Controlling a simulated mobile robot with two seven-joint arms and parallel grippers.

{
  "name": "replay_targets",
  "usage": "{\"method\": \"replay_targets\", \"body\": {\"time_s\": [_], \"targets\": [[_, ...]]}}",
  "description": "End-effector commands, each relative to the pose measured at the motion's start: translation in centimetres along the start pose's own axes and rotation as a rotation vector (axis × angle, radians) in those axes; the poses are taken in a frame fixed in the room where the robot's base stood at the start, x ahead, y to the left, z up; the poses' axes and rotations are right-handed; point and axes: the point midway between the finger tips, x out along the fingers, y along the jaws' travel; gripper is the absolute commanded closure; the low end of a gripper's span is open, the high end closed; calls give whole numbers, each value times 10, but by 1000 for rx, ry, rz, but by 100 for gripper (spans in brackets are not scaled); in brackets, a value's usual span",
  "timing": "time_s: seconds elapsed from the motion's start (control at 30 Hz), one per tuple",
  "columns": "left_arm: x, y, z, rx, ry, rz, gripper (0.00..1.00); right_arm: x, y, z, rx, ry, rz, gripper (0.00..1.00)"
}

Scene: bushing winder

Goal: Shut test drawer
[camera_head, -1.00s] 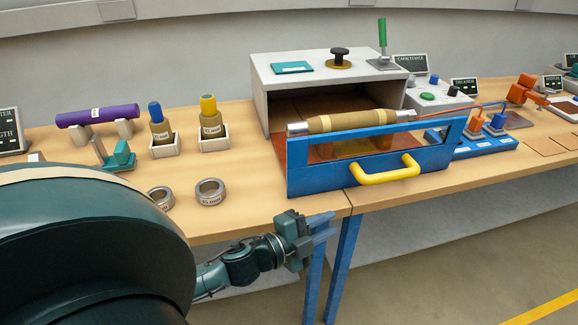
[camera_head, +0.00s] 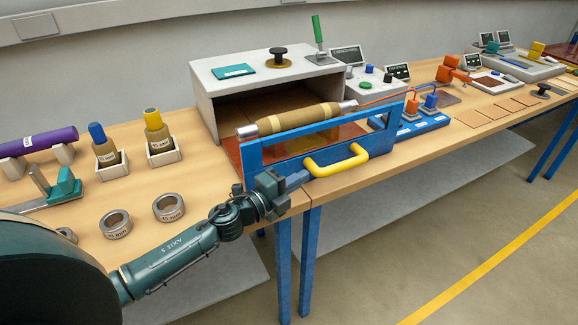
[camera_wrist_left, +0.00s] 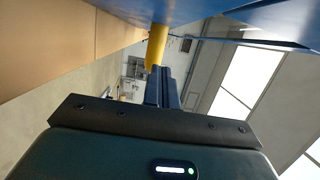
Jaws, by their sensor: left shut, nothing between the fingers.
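The test drawer (camera_head: 276,152) has a blue front frame and a yellow handle (camera_head: 336,162). It stands pulled out of the grey test box (camera_head: 203,96). A brown bushing (camera_head: 298,119) with metal ends lies in the drawer. My left gripper (camera_head: 298,179) is shut and empty, at the drawer front just left of the handle. I cannot tell whether it touches the front. In the left wrist view, the shut fingers (camera_wrist_left: 162,88) point towards the yellow handle (camera_wrist_left: 157,46), with the blue drawer front (camera_wrist_left: 190,10) above. My right gripper is not in view.
Metal rings (camera_head: 168,207) and two bushings in white holders (camera_head: 163,152) stand on the table to the left. A blue stand (camera_head: 420,125) with orange and blue parts sits right of the drawer. The floor in front of the table is clear.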

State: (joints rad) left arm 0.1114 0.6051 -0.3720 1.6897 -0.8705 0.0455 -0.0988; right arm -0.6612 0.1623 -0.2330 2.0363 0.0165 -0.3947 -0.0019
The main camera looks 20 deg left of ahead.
Motion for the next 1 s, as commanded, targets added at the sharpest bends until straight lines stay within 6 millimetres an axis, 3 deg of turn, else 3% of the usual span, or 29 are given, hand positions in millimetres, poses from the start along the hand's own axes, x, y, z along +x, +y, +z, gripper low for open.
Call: {"method": "replay_targets", "body": {"time_s": [0.1, 0.23, 0.77, 1.0], "targets": [[4, 0, 21, 0, -5, 1, 100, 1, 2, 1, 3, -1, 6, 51], [6, 1, 33, 0, -2, 0, 100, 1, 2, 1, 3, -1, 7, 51], [8, 1, 40, -1, -1, 0, 100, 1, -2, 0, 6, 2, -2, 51], [13, 2, 61, 1, -4, -1, 100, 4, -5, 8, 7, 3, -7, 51]]}}
